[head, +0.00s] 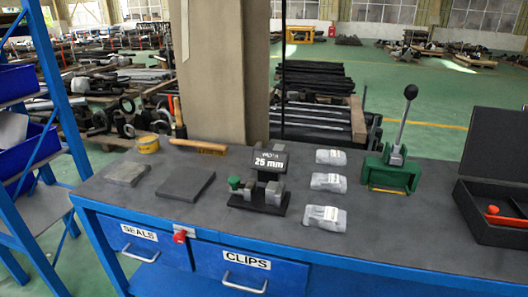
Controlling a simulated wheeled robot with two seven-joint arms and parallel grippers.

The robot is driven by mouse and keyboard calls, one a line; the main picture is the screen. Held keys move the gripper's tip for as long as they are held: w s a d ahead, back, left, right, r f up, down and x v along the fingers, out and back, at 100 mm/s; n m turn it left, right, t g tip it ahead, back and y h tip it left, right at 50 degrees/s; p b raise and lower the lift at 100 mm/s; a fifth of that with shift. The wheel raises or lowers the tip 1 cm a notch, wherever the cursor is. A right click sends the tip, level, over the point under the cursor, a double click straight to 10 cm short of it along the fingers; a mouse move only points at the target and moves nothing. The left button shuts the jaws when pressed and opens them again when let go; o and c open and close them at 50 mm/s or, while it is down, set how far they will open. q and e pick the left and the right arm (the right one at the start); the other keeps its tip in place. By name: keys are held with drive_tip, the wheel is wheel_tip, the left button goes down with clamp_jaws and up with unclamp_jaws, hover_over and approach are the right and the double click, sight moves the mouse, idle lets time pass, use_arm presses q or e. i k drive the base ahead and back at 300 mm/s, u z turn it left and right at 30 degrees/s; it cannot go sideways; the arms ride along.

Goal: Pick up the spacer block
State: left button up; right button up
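No piece is clearly marked as the spacer block, and I cannot tell which one it is. A dark grey flat square slab (186,185) lies on the left of the bench top. A lighter grey flat piece (127,173) lies to its left. A small black fixture (259,196) with grey blocks and a green knob stands right of the slab. A black sign reading "25 mm" (270,161) stands at the fixture's back. Neither of my grippers is in view.
The blue workbench (330,256) has drawers marked SEALS and CLIPS. Three clear packets (327,181) lie right of the fixture. A green lever press (393,174) and an open black case (490,235) stand farther right. A yellow tin (148,144) and a wooden-handled brush (198,147) lie at back left.

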sight(272, 186)
drive_tip(key=u, duration=2.55)
drive_tip(key=k, duration=1.1)
drive_tip(key=z, duration=1.55)
